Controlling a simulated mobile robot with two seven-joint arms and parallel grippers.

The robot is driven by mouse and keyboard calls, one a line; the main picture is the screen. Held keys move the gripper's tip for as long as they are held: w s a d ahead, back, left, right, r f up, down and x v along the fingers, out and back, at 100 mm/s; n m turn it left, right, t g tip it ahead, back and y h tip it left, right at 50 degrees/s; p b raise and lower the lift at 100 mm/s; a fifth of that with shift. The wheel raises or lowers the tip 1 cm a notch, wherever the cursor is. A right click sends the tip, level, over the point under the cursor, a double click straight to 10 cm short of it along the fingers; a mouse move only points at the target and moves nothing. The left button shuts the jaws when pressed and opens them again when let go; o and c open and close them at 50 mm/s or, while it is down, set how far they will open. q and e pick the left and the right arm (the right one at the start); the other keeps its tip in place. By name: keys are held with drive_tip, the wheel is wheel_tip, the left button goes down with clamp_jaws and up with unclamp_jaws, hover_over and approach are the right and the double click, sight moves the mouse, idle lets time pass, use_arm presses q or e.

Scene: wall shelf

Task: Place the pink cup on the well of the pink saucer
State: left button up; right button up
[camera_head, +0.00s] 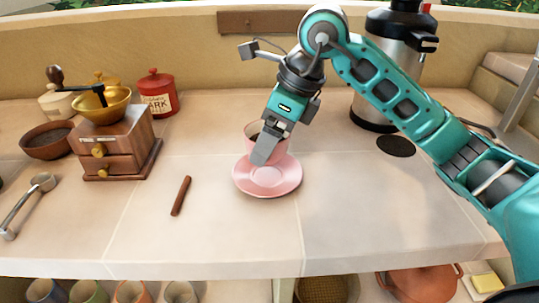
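The pink saucer (268,187) lies flat on the tiled counter, its well bare at the front. The pink cup (276,147) is upright at the saucer's back edge, overlapping it in the picture. I cannot tell whether it stands behind the saucer or is held above it. My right gripper (265,147) points down at the cup, with one grey finger in front of the cup's near wall. The other finger is hidden, so its grip on the cup is unclear. My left gripper is not in view.
A wooden coffee grinder (115,150), dark bowl (48,141) and red canister (156,92) stand at left. A metal scoop (27,202) and brown stick (181,196) lie in front. A steel dispenser (372,100) stands back right. The front right counter is clear.

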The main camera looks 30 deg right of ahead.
wheel_tip(320, 180, down, 3)
drive_tip(key=shift+f+b, duration=0.1)
drive_tip(key=shift+b, duration=0.2)
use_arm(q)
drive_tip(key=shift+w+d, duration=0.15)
use_arm(e)
drive_tip(key=shift+f, duration=0.25)
drive_tip(key=shift+f, duration=0.15)
drive_tip(key=o, duration=1.1)
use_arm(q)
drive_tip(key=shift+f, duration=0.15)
use_arm(e)
drive_tip(key=shift+d+r, duration=0.1)
drive_tip(key=shift+r, duration=0.4)
use_arm(q)
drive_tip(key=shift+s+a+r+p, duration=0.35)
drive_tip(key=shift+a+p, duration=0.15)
drive_tip(key=shift+p, duration=0.35)
use_arm(e)
drive_tip(key=v, duration=1.1)
drive_tip(key=shift+s+r, duration=0.1)
drive_tip(key=shift+r, duration=0.05)
